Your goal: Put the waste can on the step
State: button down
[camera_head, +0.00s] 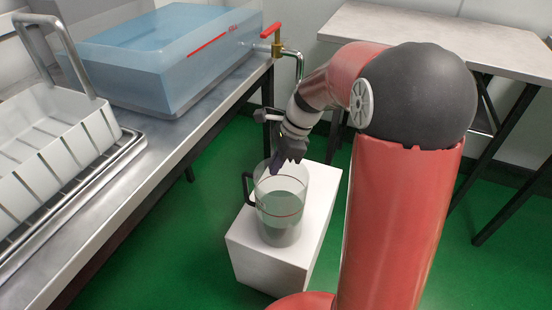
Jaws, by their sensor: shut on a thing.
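My gripper (280,166) reaches down from above to the can's back rim and is shut on the can there. The fingertips are dark and partly hidden by the rim.
A metal bench (150,160) at the left holds a clear blue water tank (165,60) with a red-handled tap (272,40) overhanging toward my arm. A white slotted rack (45,140) stands nearer. A grey table (440,40) is at the back right.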

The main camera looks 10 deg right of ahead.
jog(key=c, duration=1.6)
grip_release()
jog(key=shift+f, duration=0.1)
jog(key=p+v, duration=0.2)
jog(key=v, duration=0.9)
jog(key=s+a+r+n+t+h, duration=0.1)
jog(key=s+n+t+h, duration=0.3)
jog(key=s+n, duration=1.4)
jog(key=s+r+t, duration=0.1)
jog(key=s, duration=0.2)
jog(key=shift+a+r+t, duration=0.15)
jog(key=shift+a+t, duration=0.1)
jog(key=shift+t, duration=0.05)
